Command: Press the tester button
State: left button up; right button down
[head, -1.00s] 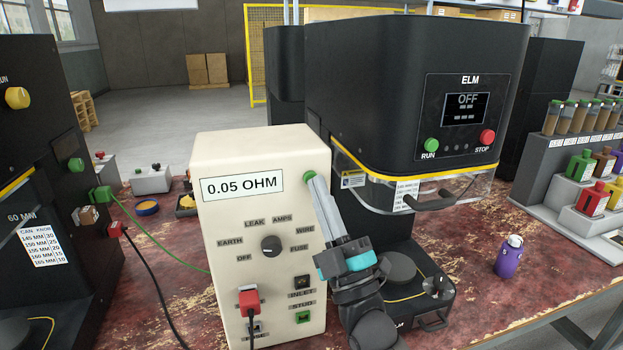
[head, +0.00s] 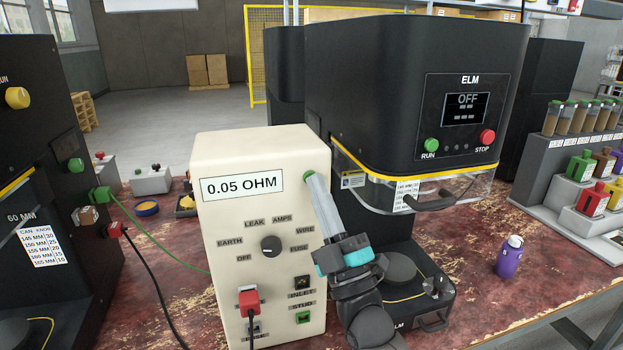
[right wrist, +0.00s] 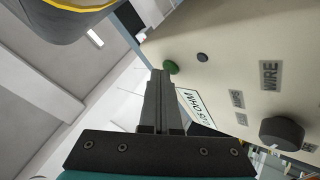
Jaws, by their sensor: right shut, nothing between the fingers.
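The tester (head: 213,225) is a cream box on the worn red bench, its display reading 0.05 OHM. A round green button (head: 308,177) sits high on its front, right of the display; it also shows in the right wrist view (right wrist: 171,66). My right gripper (head: 311,180) is shut and empty, its fingertips right at the button and partly covering it in the head view. In the right wrist view the fingertips (right wrist: 158,74) lie beside the button's edge; I cannot tell whether they touch it. My left gripper is not in view.
The tester has a dark rotary knob (head: 270,246) and a red plug (head: 249,302). The black ELM machine (head: 380,110) stands close behind my right arm. A purple bottle (head: 509,258) stands on the bench at right. Another black machine (head: 40,160) stands at left.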

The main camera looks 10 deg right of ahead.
jog(key=shift+s, duration=0.1)
jog(key=shift+s+p, duration=0.5)
jog(key=shift+s, duration=0.25)
jog(key=shift+s, duration=0.1)
jog(key=s+p, duration=0.2)
jog(key=s, duration=0.2)
jog(key=shift+s+d, duration=0.15)
jog(key=shift+s, duration=0.25)
